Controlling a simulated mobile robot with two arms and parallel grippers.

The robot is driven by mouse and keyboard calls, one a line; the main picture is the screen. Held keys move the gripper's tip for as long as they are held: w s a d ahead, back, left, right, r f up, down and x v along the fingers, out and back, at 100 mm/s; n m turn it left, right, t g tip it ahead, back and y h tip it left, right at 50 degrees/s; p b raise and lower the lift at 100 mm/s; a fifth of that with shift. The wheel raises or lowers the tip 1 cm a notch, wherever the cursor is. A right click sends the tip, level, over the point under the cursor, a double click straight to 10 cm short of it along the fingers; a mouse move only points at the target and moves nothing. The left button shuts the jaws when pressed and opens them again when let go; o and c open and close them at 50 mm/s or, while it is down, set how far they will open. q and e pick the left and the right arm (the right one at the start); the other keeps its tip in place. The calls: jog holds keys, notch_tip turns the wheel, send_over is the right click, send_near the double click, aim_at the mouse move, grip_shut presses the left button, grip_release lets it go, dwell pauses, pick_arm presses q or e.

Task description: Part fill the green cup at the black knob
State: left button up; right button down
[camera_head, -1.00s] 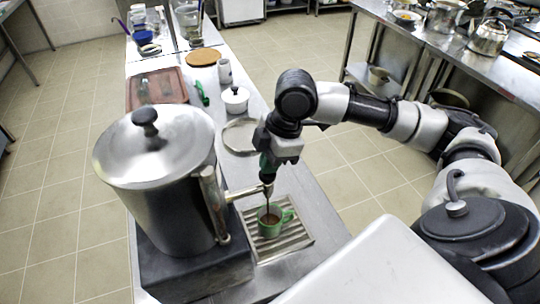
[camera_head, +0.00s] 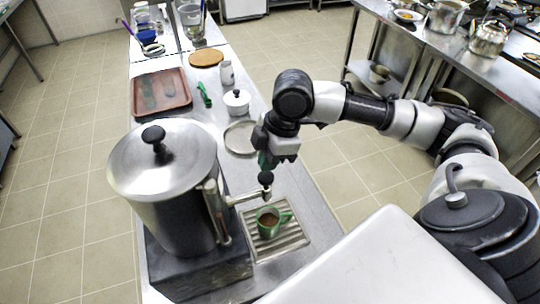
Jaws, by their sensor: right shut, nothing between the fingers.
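The green cup (camera_head: 283,217) stands upright on the slatted drip tray (camera_head: 293,238), below the tap of the big steel pot. Dark brown liquid shows inside it, and I see no stream falling into it. The black knob (camera_head: 266,178) sits on top of the tap at the end of its spout. My right gripper (camera_head: 265,166) is shut and empty, pointing down just above and behind the knob; whether it touches the knob I cannot tell. My left gripper is not in view.
The lidded steel stockpot (camera_head: 165,190) stands on a dark base left of the cup. Behind are a small white lidded pot (camera_head: 237,103), a round metal plate (camera_head: 240,138), a brown tray (camera_head: 160,92) and a white canister (camera_head: 227,74). The counter right of the drip tray is narrow.

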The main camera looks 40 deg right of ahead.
jog(key=shift+b+v, duration=1.05)
jog(key=shift+v, duration=0.1)
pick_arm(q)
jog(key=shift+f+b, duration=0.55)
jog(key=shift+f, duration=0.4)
pick_arm(e)
jog(key=v, duration=0.8)
jog(key=shift+w+f, duration=0.1)
